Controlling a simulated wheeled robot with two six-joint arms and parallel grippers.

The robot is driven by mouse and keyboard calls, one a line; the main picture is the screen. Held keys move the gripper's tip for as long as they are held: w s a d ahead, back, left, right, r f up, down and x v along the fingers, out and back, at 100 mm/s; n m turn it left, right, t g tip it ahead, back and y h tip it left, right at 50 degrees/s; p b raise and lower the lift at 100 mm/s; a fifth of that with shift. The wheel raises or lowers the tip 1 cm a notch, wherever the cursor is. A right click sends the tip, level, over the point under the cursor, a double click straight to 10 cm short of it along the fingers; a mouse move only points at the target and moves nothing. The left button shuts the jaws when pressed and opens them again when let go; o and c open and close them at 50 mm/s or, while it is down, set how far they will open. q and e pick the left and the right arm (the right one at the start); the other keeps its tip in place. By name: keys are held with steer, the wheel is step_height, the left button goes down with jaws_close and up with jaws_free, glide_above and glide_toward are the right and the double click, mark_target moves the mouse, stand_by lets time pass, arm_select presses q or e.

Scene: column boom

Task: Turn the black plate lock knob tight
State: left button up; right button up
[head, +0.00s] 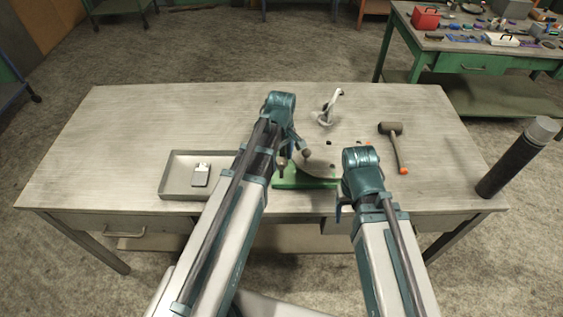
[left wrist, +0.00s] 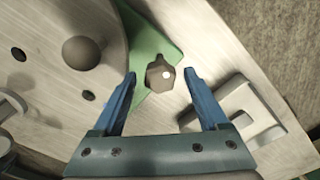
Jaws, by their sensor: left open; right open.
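The black plate lock knob (left wrist: 160,76) shows in the left wrist view as a small dark, lobed knob with a pale spot on top. It sits by the green base (left wrist: 153,48), beside a round grey plate (left wrist: 110,28). My left gripper (left wrist: 160,74) is open, its two blue fingers on either side of the knob in this view, with visible gaps. I cannot tell its height above the knob. In the head view my left arm partly covers this area of the green base (head: 306,184). My right gripper (head: 341,208) is open and empty, near the table's front edge.
A ball-topped handle (left wrist: 81,53) stands on the plate. A shallow tray (head: 169,187) with a small light object (head: 201,175) lies to the left. A mallet (head: 391,130), a metal fitting (head: 326,117) and a dark cylinder (head: 511,165) are behind or to the right. The table's back left is clear.

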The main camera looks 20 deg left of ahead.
arm_select(q)
steer(key=shift+c, duration=0.4)
jaws_close()
steer(key=shift+m, duration=0.3)
steer(key=m, duration=0.3)
steer(key=shift+m, duration=0.3)
steer(key=m, duration=0.4)
steer(key=shift+m, duration=0.3)
steer(key=m, duration=0.4)
steer(key=shift+s+m, duration=0.1)
steer(key=shift+m, duration=2.4)
